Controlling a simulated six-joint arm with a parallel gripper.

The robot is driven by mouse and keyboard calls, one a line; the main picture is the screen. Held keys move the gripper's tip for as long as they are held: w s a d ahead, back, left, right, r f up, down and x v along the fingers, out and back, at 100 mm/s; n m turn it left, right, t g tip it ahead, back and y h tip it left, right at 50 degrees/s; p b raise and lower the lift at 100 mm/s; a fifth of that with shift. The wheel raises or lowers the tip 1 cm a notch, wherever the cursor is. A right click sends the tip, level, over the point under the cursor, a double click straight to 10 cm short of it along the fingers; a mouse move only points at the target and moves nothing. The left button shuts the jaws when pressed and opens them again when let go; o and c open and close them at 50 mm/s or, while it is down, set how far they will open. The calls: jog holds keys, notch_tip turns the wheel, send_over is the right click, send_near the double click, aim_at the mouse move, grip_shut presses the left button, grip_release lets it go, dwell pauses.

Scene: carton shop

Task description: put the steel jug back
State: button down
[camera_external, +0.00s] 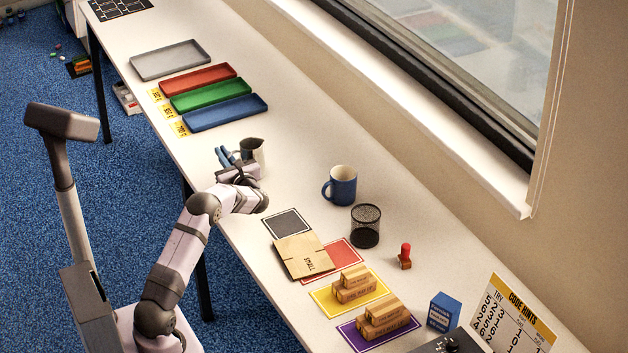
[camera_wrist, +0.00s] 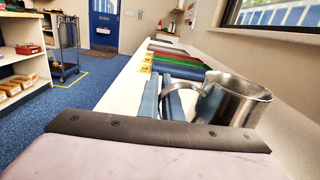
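The steel jug (camera_external: 254,150) is at the middle of the long table, its lower part hidden behind my gripper in the external view. In the wrist view the shiny jug (camera_wrist: 228,102) is at the right, with its looped handle pointing left. My gripper (camera_external: 226,157) is at the jug's handle side. Its two blue fingers, also seen in the wrist view (camera_wrist: 166,98), are close together, with the handle between them and one finger inside the loop. I cannot tell whether the jug's base touches the table.
Grey (camera_external: 170,60), red (camera_external: 208,79), green (camera_external: 211,94) and blue (camera_external: 225,112) trays lie beyond the jug. A blue mug (camera_external: 341,187), a mesh cup (camera_external: 365,227) and a red-handled stamp (camera_external: 405,256) stand nearer. A flat carton (camera_external: 303,256) and wooden blocks (camera_external: 354,285) lie on coloured mats.

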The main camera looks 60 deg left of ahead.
jog(key=shift+f, duration=0.15)
jog(key=c, duration=1.9)
grip_release()
jog(key=shift+c, duration=0.2)
jog(key=shift+d, duration=0.35)
jog(key=d+b, duration=0.2)
jog(key=d, duration=0.9)
jog(key=shift+s+d, duration=0.2)
